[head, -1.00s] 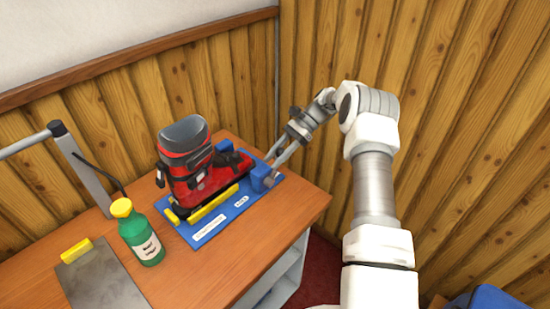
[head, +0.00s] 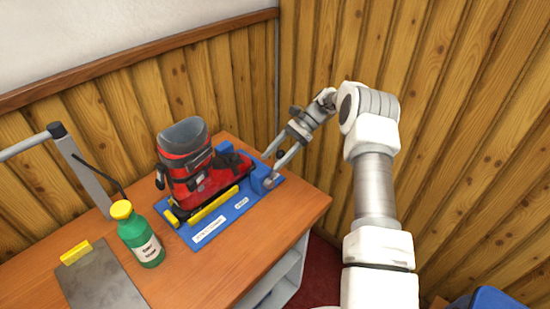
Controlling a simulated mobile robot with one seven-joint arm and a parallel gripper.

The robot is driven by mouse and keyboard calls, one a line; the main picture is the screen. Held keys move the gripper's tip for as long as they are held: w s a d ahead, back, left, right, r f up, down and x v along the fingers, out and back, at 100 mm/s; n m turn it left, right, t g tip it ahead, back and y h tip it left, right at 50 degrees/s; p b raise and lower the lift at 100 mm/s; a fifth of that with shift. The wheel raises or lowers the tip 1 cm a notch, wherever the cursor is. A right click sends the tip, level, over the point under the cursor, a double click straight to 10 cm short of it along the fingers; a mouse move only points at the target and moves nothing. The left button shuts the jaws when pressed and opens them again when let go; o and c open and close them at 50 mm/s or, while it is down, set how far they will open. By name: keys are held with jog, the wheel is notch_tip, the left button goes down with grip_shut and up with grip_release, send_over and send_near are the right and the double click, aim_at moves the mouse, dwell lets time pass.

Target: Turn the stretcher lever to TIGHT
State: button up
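The stretcher is a blue base (head: 232,212) on the bench, with a red and black ski boot (head: 202,180) on it. A blue block (head: 262,177) stands at its right end. A small dark knob (head: 281,154), which looks like the end of the stretcher lever, shows above this block. My gripper (head: 271,162) comes from the upper right, its two fingers spread apart. The knob appears between or just behind them; I cannot tell whether they touch it. White labels (head: 209,229) lie on the base, too small to read, so the lever's setting is unclear.
A green bottle with a yellow cap (head: 140,237) stands left of the stretcher. A grey plate (head: 104,283) with a yellow block (head: 75,252) lies at the front left. A lamp arm (head: 83,172) rises behind. The bench (head: 248,258) is bare at front right. Wood-panelled walls are close.

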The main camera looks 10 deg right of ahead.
jog(key=shift+w+d+r, duration=0.15)
jog(key=shift+d+r, duration=0.05)
jog(key=shift+d, duration=0.25)
jog(key=b+v, duration=0.1)
jog(key=v, duration=0.5)
jog(key=shift+r, duration=0.2)
jog(key=shift+w+d, duration=0.1)
